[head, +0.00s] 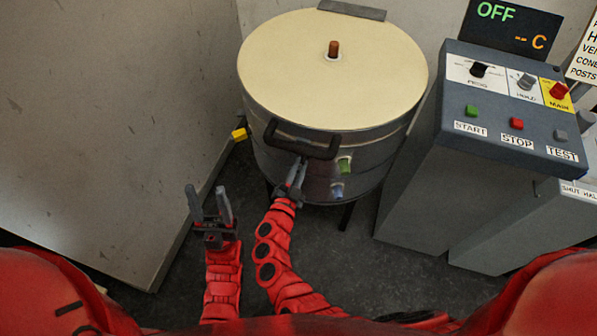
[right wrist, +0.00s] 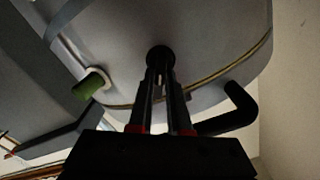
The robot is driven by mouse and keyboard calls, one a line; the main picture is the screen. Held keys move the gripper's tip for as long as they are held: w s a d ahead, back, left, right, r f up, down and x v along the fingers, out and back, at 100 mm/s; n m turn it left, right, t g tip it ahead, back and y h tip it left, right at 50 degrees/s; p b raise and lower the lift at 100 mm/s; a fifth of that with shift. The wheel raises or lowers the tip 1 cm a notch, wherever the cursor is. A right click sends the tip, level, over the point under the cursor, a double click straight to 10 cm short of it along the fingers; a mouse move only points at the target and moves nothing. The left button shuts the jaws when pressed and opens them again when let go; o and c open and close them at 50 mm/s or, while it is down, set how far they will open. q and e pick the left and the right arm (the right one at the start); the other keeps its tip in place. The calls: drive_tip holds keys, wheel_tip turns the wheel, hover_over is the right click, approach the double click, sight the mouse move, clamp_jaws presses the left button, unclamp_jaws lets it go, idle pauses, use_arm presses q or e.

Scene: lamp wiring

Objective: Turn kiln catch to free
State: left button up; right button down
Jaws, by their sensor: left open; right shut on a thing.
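The round kiln (head: 270,165) with a cream lid (head: 330,70) stands at the back centre. A black lid handle (head: 302,146) crosses its front. My right gripper (head: 298,168) reaches up to the kiln front just under this handle. In the right wrist view, its two fingers (right wrist: 160,70) are closed around a small dark round piece (right wrist: 159,55) on the kiln wall, which looks like the catch. The fingers hide most of it, so its turn angle cannot be told. My left gripper (head: 208,198) is open and empty, left of the right arm and apart from the kiln.
A green plug (head: 344,165) and a blue one (head: 337,190) stick out of the kiln front, right of my right gripper. A yellow piece (head: 239,134) is at the kiln's left. A grey control console (head: 460,120) stands right, its display (head: 511,25) reading OFF. A pale panel (head: 100,130) bounds the left.

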drive_tip(key=shift+s+d+f+m+b, duration=0.1)
drive_tip(key=shift+f+m+b, duration=0.1)
drive_tip(key=shift+m+b, duration=2)
drive_tip(key=shift+w+d+f+m+b, duration=0.15)
drive_tip(key=shift+m+b, duration=1.6)
drive_tip(key=shift+b, duration=0.9)
drive_tip(key=shift+s+d+f+m+b, duration=0.1)
drive_tip(key=shift+s+f+m+b, duration=0.1)
drive_tip(key=shift+m+b, duration=2)
drive_tip(key=shift+a, duration=0.1)
drive_tip(key=c, duration=0.9)
unclamp_jaws()
drive_tip(key=shift+o, duration=0.2)
